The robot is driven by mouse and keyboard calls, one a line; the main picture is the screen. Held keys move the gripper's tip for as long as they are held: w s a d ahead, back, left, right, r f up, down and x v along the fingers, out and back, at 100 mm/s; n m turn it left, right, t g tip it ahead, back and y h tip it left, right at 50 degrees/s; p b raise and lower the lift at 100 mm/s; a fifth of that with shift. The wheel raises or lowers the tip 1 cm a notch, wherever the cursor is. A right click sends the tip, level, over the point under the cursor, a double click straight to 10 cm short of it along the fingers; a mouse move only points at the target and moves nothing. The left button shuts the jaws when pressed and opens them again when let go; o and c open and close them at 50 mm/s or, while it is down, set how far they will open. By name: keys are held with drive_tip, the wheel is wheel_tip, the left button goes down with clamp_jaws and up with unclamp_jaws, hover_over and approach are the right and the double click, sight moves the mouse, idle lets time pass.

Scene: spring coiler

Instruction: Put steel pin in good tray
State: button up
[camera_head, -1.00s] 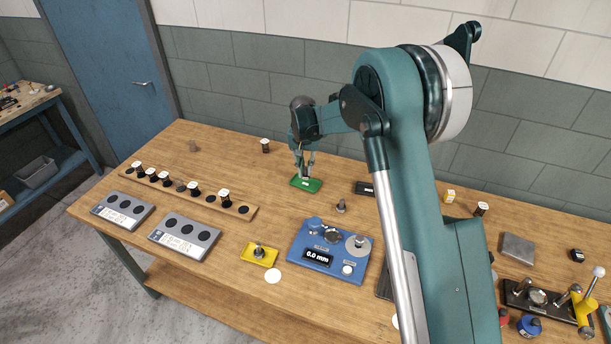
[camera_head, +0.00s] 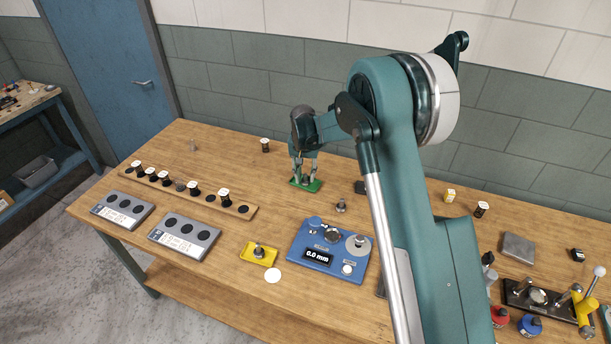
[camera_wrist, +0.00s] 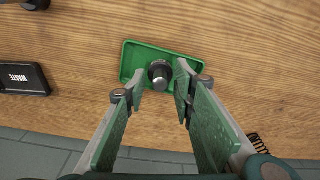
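The green tray (camera_head: 316,187) lies flat at the back middle of the table; its label is too small to read. In the wrist view, a steel pin (camera_wrist: 158,73) stands inside the green tray (camera_wrist: 128,62), near its middle. My gripper (camera_head: 305,178) is low over this tray. The wrist view shows my gripper (camera_wrist: 159,82) open, with one finger on each side of the pin and visible gaps to both. In the head view the fingers mostly hide this pin.
A black tray marked WASTE (camera_wrist: 22,78) lies beside the green one. A metal part (camera_head: 341,206) stands on the table in front. A wooden rack (camera_head: 228,206) is at left.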

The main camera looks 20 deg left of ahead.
sight(305, 176)
drive_tip(key=shift+r, duration=0.15)
wheel_tip(305, 176, up, 12)
drive_tip(key=s, duration=0.1)
drive_tip(key=shift+s, duration=0.15)
idle(0.7)
idle(0.5)
drive_tip(key=shift+d+r, duration=0.1)
drive_tip(key=shift+d, duration=0.05)
drive_tip(key=s+d+r+t, duration=0.1)
drive_tip(key=s+d+r, duration=0.3)
drive_tip(key=d+r, duration=0.5)
drive_tip(key=s+d+r+t+y, duration=0.1)
drive_tip(key=s+d+r, duration=0.4)
drive_tip(key=d, duration=0.8)
drive_tip(key=s+d+r, duration=0.3)
drive_tip(key=d+r, duration=0.5)
drive_tip(key=d, duration=0.3)
drive_tip(key=s+d+r+m+t, duration=0.1)
drive_tip(key=s+d+r+t, duration=0.1)
drive_tip(key=s+d, duration=1.2)
drive_tip(key=s+d+f+t, duration=0.1)
drive_tip(key=s+d+f, duration=0.2)
drive_tip(key=s, duration=0.4)
drive_tip(key=s+d+f+t+h, duration=0.1)
drive_tip(key=s+d+f, duration=0.2)
drive_tip(key=s+d, duration=0.3)
drive_tip(key=shift+s+d+m, duration=0.3)
drive_tip(key=shift+s+m, duration=0.1)
drive_tip(key=shift+s, duration=0.75)
